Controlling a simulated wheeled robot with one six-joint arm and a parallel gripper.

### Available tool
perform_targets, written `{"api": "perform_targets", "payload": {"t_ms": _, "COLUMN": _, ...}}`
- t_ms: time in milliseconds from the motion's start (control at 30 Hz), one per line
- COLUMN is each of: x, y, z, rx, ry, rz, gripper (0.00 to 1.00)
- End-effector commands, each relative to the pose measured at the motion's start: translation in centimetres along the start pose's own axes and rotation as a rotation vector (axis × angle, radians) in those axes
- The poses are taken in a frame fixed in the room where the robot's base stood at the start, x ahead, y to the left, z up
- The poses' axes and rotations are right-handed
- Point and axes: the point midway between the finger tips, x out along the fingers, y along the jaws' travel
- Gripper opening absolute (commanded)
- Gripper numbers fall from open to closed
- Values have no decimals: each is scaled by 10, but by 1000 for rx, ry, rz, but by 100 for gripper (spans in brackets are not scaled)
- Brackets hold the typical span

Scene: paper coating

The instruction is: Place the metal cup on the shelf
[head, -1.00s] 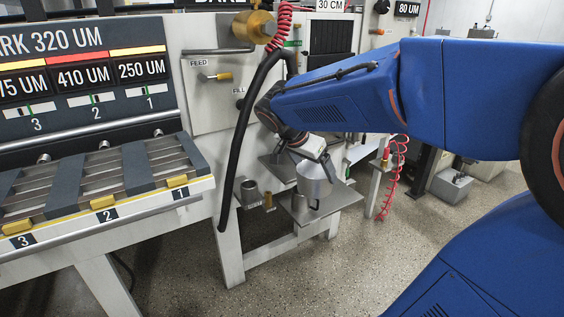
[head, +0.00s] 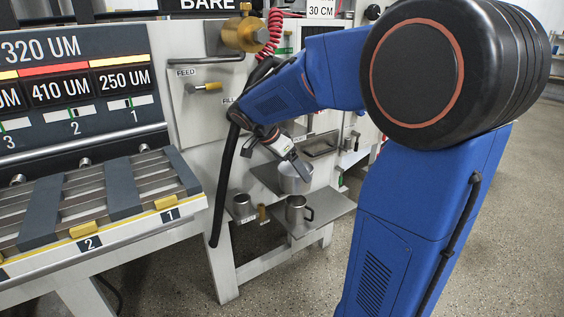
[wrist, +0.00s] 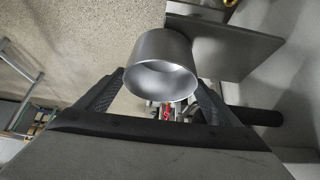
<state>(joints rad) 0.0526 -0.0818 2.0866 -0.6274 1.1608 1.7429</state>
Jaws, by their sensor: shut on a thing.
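The metal cup (head: 295,180) is a plain silver tapered cup. My gripper (head: 294,164) is shut on it near its rim. In the wrist view the cup (wrist: 162,62) sits between the two fingers of my gripper (wrist: 160,80), its open mouth towards the camera. In the head view it is in front of a small upper grey plate (head: 266,176) and above the lower metal shelf (head: 335,205). I cannot tell whether it touches the plate. A metal mug with a dark handle (head: 296,209) stands on the lower shelf below the held cup.
A smaller metal cup (head: 241,205) and a brass piece (head: 262,214) are left of the mug. A black hose (head: 224,185) hangs left of my gripper. A slatted rack (head: 100,205) with numbered yellow tabs fills the left. The lower shelf's right end is clear.

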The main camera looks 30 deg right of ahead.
Motion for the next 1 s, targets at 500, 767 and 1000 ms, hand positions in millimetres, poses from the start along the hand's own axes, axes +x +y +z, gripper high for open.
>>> {"api": "perform_targets", "payload": {"t_ms": 500, "x": 0, "y": -47, "z": 0, "rx": 0, "ry": 0, "rz": 0, "gripper": 51}}
{"api": "perform_targets", "payload": {"t_ms": 767, "x": 5, "y": -59, "z": 3, "rx": 1, "ry": -1, "rz": -2, "gripper": 51}}
{"api": "perform_targets", "payload": {"t_ms": 1000, "x": 6, "y": -59, "z": 4, "rx": 1, "ry": -1, "rz": -1, "gripper": 51}}
